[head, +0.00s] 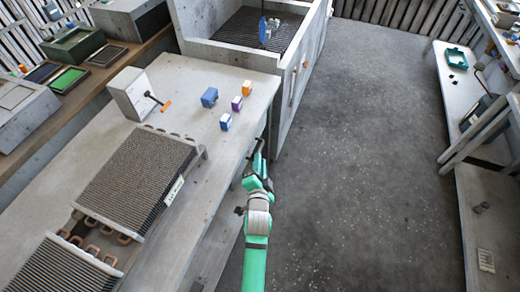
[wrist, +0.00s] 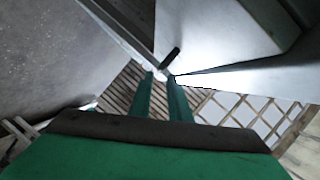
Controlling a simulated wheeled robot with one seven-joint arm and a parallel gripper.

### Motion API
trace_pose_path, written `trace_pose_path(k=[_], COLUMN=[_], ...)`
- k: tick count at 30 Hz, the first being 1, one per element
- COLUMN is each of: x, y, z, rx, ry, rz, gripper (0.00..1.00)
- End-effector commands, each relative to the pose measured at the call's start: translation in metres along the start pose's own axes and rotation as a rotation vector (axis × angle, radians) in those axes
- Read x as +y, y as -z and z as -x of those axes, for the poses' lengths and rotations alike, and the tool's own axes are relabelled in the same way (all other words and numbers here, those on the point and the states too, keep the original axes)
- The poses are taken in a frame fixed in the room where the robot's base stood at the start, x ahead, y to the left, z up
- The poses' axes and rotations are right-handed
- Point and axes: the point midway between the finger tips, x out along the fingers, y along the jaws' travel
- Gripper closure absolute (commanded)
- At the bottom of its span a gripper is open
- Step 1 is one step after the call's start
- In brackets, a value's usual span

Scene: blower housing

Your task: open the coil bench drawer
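The coil bench (head: 190,215) runs along the left in the head view, with finned coils (head: 137,180) on top. Its drawer front cannot be made out clearly in the head view. My gripper (head: 257,152) is beside the bench's right edge, over the aisle. In the wrist view my gripper (wrist: 160,76) shows two green fingers with a gap between them, and nothing is seen held. A short dark bar (wrist: 171,57), possibly a handle, lies just beyond the fingertips, near a pale panel (wrist: 215,30). I cannot tell whether the fingers touch it.
A grey box with an orange-tipped lever (head: 132,95) and several small blue, purple and orange blocks (head: 225,121) stand on the bench. A grey open-topped housing (head: 290,75) stands beyond it. The floor (head: 370,160) to the right is clear, up to another table (head: 455,90).

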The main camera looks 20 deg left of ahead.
Motion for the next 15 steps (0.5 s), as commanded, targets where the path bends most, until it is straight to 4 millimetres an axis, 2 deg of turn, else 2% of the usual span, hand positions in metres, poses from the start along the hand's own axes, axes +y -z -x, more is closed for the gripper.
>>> trace_pose_path(k=[6, 15], x=[-0.001, 0.000], y=[0.000, 0.000], z=[-0.039, -0.070], rx=[0.001, 0.001], ry=[0.001, 0.000], rz=[0.002, 0.001], gripper=[0.83, 0.83])
